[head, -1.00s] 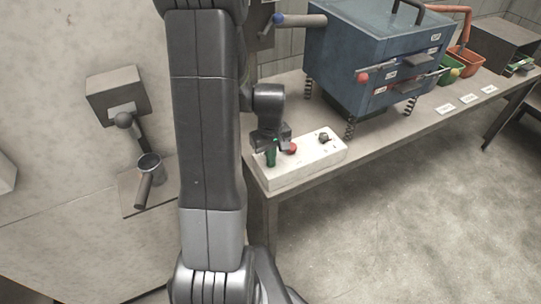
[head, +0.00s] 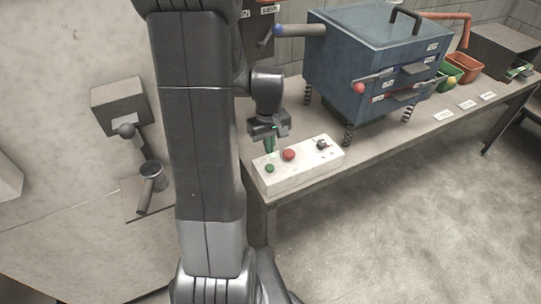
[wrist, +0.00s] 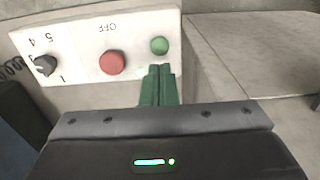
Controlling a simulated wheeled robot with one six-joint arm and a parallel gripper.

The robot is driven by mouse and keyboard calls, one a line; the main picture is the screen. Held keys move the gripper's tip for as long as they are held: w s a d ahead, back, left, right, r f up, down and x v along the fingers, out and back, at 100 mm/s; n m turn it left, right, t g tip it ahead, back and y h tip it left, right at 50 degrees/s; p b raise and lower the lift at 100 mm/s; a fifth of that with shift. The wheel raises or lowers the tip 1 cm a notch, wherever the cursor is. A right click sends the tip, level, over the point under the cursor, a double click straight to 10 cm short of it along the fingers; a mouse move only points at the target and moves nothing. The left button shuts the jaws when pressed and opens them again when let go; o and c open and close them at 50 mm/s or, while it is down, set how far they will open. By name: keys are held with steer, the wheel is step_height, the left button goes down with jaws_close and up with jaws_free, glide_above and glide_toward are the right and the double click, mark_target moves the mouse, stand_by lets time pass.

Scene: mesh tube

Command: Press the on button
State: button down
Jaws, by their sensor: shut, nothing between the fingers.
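A white control box (head: 262,178) lies on the near left end of the bench. It carries a green button (head: 269,168) at its left end, a red button (head: 289,155) and a black dial (head: 322,145). In the wrist view the green button (wrist: 159,45) stands just beyond the fingertips, the red button (wrist: 113,62) is marked OFF, and the dial (wrist: 46,65) has numbers. No label shows by the green button. My gripper (wrist: 160,70) has green fingers, shut and empty. In the head view my gripper (head: 269,150) is behind the green button, apart from it.
A blue machine (head: 375,65) on spring legs stands right of the control box on the bench (head: 400,140). Green and orange bins (head: 462,68) stand farther back. A grey lever box (head: 119,103) is on the left. Open floor lies in front.

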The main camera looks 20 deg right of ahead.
step_height(320, 180, up, 6)
stand_by(1.2)
